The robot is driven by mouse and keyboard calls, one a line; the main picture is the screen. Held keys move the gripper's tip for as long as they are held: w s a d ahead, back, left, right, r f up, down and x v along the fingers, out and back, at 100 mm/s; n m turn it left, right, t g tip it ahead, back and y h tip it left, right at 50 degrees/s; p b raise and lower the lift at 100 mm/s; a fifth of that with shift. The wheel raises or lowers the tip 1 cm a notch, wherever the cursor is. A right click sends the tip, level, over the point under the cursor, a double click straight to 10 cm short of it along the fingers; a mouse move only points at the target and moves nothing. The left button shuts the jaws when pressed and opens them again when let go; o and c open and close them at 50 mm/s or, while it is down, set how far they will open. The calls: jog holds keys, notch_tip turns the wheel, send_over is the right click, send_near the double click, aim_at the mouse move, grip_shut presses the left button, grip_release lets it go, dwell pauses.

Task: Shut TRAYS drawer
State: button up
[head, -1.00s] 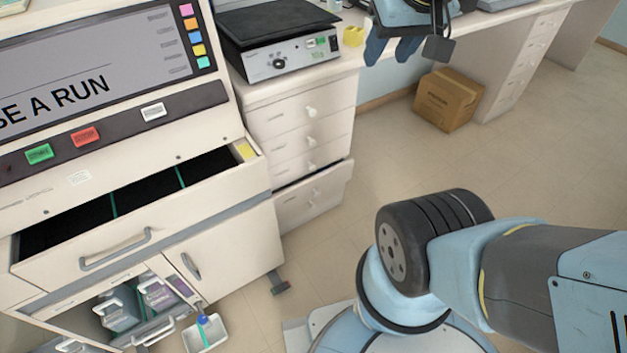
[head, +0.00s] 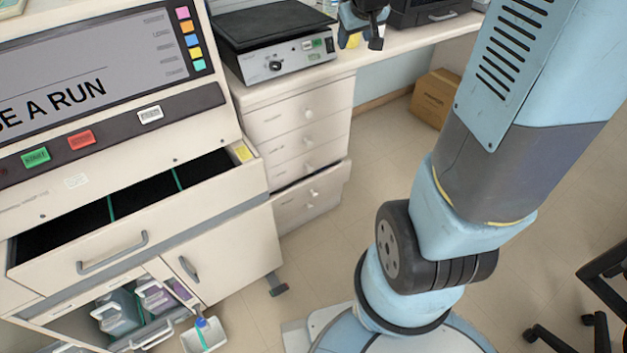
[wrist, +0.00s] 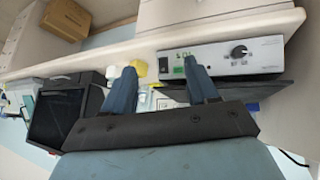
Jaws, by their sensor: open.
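Two drawers stand open in the head view, and I cannot read a TRAYS label on either. The bottom drawer (head: 298,208) of the white pedestal is pulled out a little, with a dark gap above its front and a small white knob. The wide drawer (head: 190,215) of the staining machine is pulled out further, showing black compartments with green dividers and a grey bar handle. My gripper (head: 361,38) is at the top of the head view, over the bench right of the hotplate, well away from both drawers. In the wrist view its fingers (wrist: 160,72) are apart and empty.
The hotplate (head: 276,50) stands on the pedestal. A cardboard box (head: 436,97) and a chair (head: 600,300) stand on the floor. Floor before the pedestal is clear.

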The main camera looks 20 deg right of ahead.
jog(key=w+d+f+n+t, duration=0.1)
jog(key=w+d+f, duration=0.1)
jog(key=w+f, duration=0.55)
jog(key=w+d+f, duration=0.2)
jog(key=w+f, duration=0.4)
jog(key=f, duration=0.3)
jog(key=t+y, duration=0.5)
jog(key=y, duration=0.1)
send_near(316, 196)
jog(key=shift+m, duration=0.3)
jog(key=x, duration=0.9)
jog(key=shift+w+f, duration=0.15)
jog(key=shift+f, duration=0.1)
grip_shut()
